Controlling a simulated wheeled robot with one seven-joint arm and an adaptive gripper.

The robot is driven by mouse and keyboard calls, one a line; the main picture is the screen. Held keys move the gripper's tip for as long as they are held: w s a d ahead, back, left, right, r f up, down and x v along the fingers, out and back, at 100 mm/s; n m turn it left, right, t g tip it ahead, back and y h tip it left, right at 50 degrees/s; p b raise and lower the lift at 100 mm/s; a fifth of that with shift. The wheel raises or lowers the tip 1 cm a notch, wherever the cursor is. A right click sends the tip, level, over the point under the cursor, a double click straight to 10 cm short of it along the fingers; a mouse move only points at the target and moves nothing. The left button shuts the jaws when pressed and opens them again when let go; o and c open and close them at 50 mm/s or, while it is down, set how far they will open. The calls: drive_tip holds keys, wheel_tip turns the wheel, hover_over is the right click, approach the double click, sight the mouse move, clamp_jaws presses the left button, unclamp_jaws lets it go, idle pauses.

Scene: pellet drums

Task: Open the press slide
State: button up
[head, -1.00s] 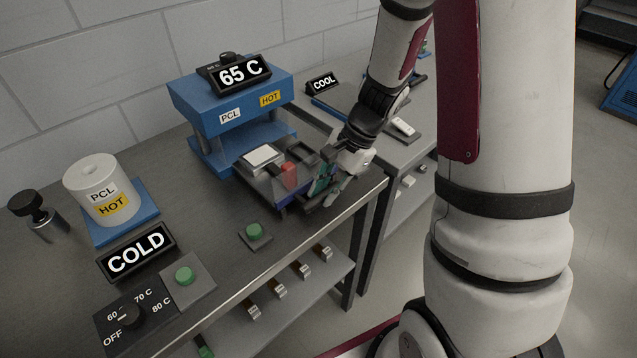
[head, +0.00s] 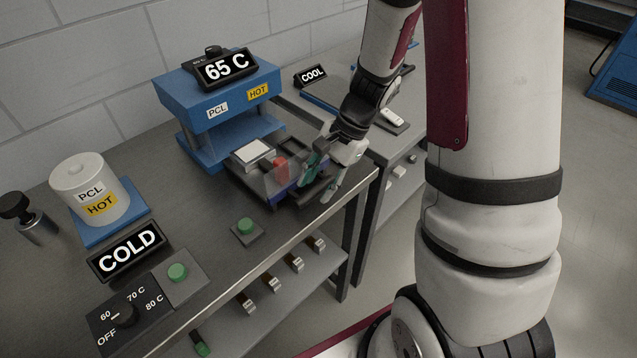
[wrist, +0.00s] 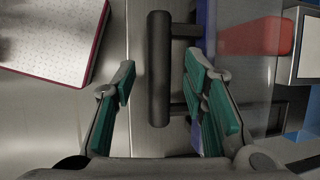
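The blue press (head: 216,100) stands at the back of the bench with a 65 C display on top. Its dark slide (head: 238,178) sticks out in front, carrying a pale square plate (head: 252,151) and a red block (head: 281,168); both also show in part in the wrist view. My gripper (head: 323,178) is at the slide's outer end. In the wrist view, the black bar handle (wrist: 158,68) lies between the spread teal-padded fingers of my gripper (wrist: 160,82), with gaps on both sides. The handle is largely hidden in the head view.
A COLD sign (head: 128,250), a dial panel (head: 130,315) and green buttons (head: 246,226) are at the bench front. A white drum (head: 88,190) stands left. A COOL sign (head: 311,75) stands behind my arm.

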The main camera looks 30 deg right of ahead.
drive_tip(key=v, duration=1.1)
drive_tip(key=shift+r, duration=0.3)
drive_tip(key=shift+d, duration=0.15)
drive_tip(key=s+a+r+n+t+h, duration=0.2)
drive_tip(key=s+a+r+n, duration=0.2)
drive_tip(key=s+r+n, duration=0.2)
drive_tip(key=s+a+r+n+t+h, duration=0.2)
drive_tip(key=s+a+r+n+h, duration=0.1)
drive_tip(key=s+r+n, duration=0.3)
drive_tip(key=s+a+n, duration=0.1)
drive_tip(key=s+n, duration=0.1)
drive_tip(key=s, duration=0.1)
drive_tip(key=shift+s+r, duration=0.3)
drive_tip(key=shift+s, duration=0.05)
